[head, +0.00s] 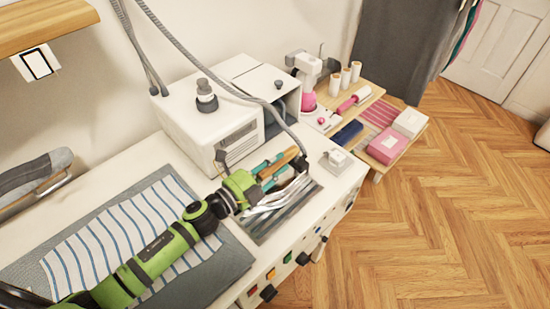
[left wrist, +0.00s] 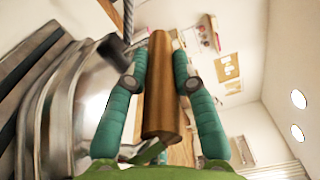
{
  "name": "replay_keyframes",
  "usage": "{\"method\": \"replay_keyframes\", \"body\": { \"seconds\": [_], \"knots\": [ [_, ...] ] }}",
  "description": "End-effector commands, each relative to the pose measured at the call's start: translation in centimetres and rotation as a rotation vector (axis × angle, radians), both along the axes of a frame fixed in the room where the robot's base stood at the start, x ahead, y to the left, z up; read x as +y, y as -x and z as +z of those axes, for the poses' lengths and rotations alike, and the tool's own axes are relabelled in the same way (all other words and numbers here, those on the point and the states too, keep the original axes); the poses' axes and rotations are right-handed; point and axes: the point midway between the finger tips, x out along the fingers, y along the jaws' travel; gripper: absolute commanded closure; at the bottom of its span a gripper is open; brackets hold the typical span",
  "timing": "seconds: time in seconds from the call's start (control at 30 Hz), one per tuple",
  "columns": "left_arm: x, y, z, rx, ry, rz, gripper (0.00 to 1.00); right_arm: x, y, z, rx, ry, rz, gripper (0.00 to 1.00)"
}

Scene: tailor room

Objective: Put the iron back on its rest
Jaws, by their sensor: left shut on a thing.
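My left gripper (head: 278,169) is shut on the brown wooden handle of the iron (head: 283,195). In the left wrist view, its teal fingers (left wrist: 164,72) lie on either side of the handle (left wrist: 160,95), and the iron's silver body (left wrist: 62,115) is beside it at the left. In the head view, the iron is over a dark ribbed pad, which looks like the rest (head: 268,230), at the front of the white worktop. The gripper and iron hide part of it. I cannot tell whether the iron touches it. My right gripper is not in view.
A white steam unit (head: 212,128) stands behind the iron, with a hose arching above. A striped cloth (head: 110,236) lies on a grey mat at left, under my arm. A small white box (head: 336,161) is right of the iron. A wooden side table holds sewing things.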

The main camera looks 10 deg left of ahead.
Motion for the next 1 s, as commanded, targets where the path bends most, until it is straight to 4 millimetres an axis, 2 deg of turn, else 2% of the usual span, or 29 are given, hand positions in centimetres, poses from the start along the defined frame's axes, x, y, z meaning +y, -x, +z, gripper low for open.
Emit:
{"method": "replay_keyframes", "body": {
  "seconds": [0.03,0.17,0.2,0.23,0.27,0.67,0.77,1.0],
  "knots": [
    [-0.1,-0.2,0.8,-0.016,0.006,-0.004,1.0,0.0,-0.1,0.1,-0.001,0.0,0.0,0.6],
    [-0.1,-0.2,0.8,-0.016,0.006,-0.004,1.0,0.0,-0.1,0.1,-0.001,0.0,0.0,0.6],
    [0.0,0.0,-0.1,0.0,-0.001,0.001,0.65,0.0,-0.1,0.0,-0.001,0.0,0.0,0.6],
    [0.0,0.0,-0.1,0.0,-0.001,0.001,0.53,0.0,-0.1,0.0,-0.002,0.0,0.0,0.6],
    [0.0,0.0,-0.1,0.0,-0.001,0.0,0.5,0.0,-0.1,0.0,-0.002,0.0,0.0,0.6],
    [0.3,0.4,-0.1,0.0,-0.002,0.001,0.5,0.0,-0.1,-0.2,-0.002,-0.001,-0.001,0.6],
    [1.1,1.4,-0.4,0.001,-0.003,0.001,0.5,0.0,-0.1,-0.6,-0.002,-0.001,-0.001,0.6],
    [3.9,5.6,-0.6,0.004,-0.004,-0.001,0.5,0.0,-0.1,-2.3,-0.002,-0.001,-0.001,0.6]
  ]
}}
